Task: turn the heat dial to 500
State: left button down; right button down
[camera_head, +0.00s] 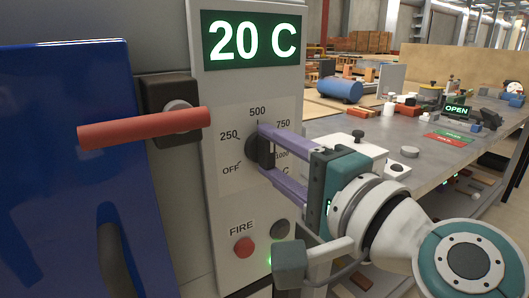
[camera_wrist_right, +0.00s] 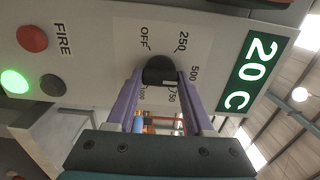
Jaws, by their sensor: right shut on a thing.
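The black heat dial (camera_head: 259,152) sits on a pale scale plate marked OFF, 250, 500, 750 and 1000 on the grey control panel. My right gripper (camera_head: 266,150) reaches in from the right, with its purple fingers shut on the dial, one above and one below. In the right wrist view the dial (camera_wrist_right: 158,70) lies between the tips of the gripper (camera_wrist_right: 159,77). A small pale mark shows on the dial there, on the side towards 750; its exact setting is hard to tell. The green display (camera_head: 252,39) reads 20 C. My left gripper is out of view.
A red handle (camera_head: 145,129) juts out left of the dial, beside a blue panel (camera_head: 65,170). Below the dial are a red FIRE button (camera_head: 244,247) and a dark button (camera_head: 281,228). A grey worktable (camera_head: 330,125) with several objects stands to the right.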

dwell(0.4)
jog(key=shift+c, duration=1.4)
grip_release()
jog(key=v, duration=1)
